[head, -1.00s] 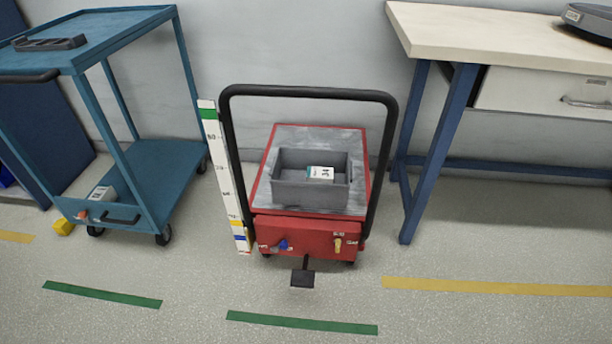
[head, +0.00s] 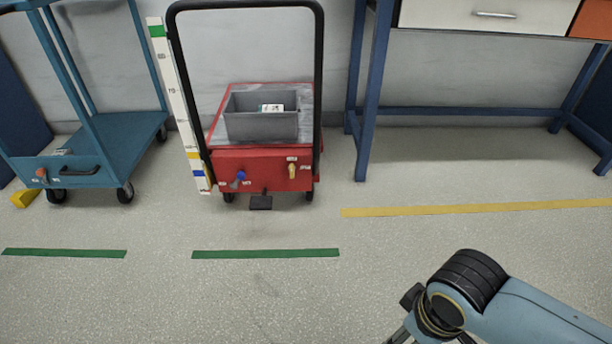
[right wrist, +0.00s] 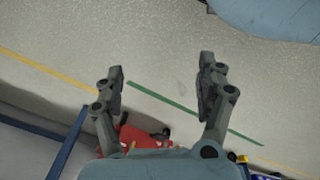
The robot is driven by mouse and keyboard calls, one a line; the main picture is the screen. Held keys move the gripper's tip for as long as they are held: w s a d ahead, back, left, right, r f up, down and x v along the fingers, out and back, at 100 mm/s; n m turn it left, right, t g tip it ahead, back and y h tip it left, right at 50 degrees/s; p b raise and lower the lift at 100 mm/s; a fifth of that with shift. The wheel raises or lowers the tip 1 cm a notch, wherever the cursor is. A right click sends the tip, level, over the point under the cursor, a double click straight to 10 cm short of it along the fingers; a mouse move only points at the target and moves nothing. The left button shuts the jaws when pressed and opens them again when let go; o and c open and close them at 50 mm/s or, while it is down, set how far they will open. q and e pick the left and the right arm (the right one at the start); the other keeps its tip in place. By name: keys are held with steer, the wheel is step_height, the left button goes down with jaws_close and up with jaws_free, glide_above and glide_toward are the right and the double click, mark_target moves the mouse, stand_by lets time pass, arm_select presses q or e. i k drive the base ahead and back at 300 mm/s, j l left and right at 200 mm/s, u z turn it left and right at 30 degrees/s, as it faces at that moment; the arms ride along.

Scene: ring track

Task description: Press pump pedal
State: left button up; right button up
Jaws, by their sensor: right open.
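The black pump pedal (head: 261,202) sticks out low at the front of the red lift cart (head: 225,165), just above the floor. A grey bin (head: 262,125) with a white labelled item sits on the cart's top. My right gripper (head: 410,338) enters at the lower right of the head view, mostly cut off by the bottom edge and well away from the pedal. In the right wrist view the right gripper (right wrist: 160,85) is open and empty above the floor. The red cart (right wrist: 145,137) shows there between the fingers' bases. My left gripper is not in view.
A blue trolley (head: 110,165) stands left of the cart, with a yellow block (head: 25,198) at its foot. A blue-legged workbench (head: 365,120) stands to the right. Green floor strips (head: 265,254) and a yellow strip (head: 470,209) mark the floor. The floor before the cart is clear.

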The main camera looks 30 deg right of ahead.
mark_target(263, 201)
steer(key=i+l, duration=0.45)
steer(key=i, duration=0.15)
steer(key=i+l+u, duration=0.1)
steer(key=i+l, duration=0.4)
steer(key=i, duration=0.1)
